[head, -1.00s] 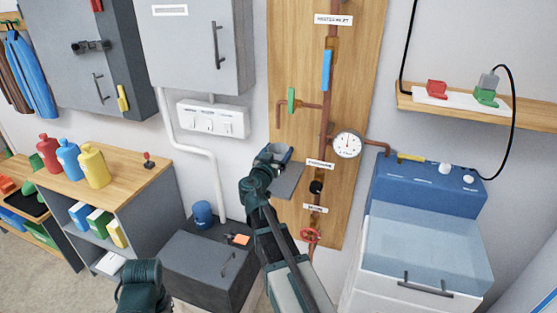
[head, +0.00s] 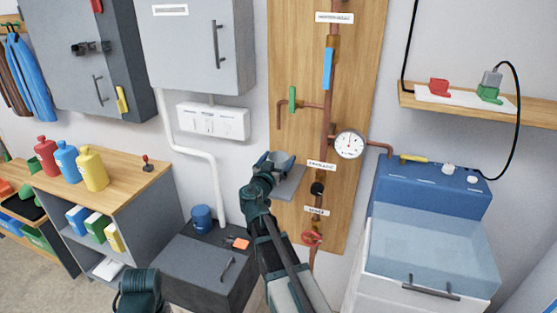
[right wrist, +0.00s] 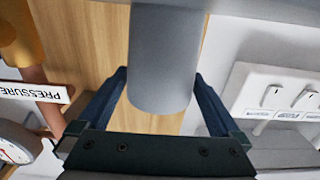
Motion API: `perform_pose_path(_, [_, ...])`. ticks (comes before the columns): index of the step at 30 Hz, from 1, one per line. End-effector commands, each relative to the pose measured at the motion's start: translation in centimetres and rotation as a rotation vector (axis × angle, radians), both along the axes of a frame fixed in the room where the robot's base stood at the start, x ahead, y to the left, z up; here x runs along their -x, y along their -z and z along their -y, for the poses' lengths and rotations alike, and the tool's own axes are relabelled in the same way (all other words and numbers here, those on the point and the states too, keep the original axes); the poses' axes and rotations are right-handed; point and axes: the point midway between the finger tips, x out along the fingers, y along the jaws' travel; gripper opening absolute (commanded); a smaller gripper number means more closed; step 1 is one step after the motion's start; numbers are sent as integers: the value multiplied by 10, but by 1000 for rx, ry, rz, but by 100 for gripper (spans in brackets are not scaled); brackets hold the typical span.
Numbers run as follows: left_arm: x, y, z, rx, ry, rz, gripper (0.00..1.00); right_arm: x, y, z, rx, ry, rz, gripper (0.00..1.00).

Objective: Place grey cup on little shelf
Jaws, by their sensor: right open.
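The grey cup (right wrist: 162,62) is between the two dark fingers of my right gripper (right wrist: 160,95) in the right wrist view. The fingers are open, one on each side of the cup, with narrow gaps. The little grey shelf (head: 292,186) sticks out from the wooden board in the head view. My right gripper (head: 277,160) is over it there and hides most of the cup. The cup seems to stand upright on the shelf, though its base is hard to see. My left gripper is out of view.
The wooden board (head: 290,30) carries copper pipes, a pressure gauge (head: 349,144) and a green valve handle (head: 292,98) close to the shelf. A white switch box (head: 213,121) is on the wall to the left. A dark cabinet (head: 205,268) stands below.

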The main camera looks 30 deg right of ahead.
Motion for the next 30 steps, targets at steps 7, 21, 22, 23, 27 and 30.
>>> perform_pose_path(7, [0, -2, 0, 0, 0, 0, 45, 27, -2, -29, 0, -3, 0, 100])
perform_pose_path(21, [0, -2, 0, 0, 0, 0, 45, 75, -2, -87, 0, -2, 0, 100])
perform_pose_path(22, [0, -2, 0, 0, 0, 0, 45, 76, -2, -88, 0, -1, 0, 100])
perform_pose_path(23, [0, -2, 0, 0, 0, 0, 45, 77, -2, -89, 0, -1, 0, 100])
perform_pose_path(27, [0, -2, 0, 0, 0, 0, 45, 78, -2, -91, 0, 0, 0, 100])
perform_pose_path(30, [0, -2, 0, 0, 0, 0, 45, 78, -2, -91, 0, 1, 0, 100])
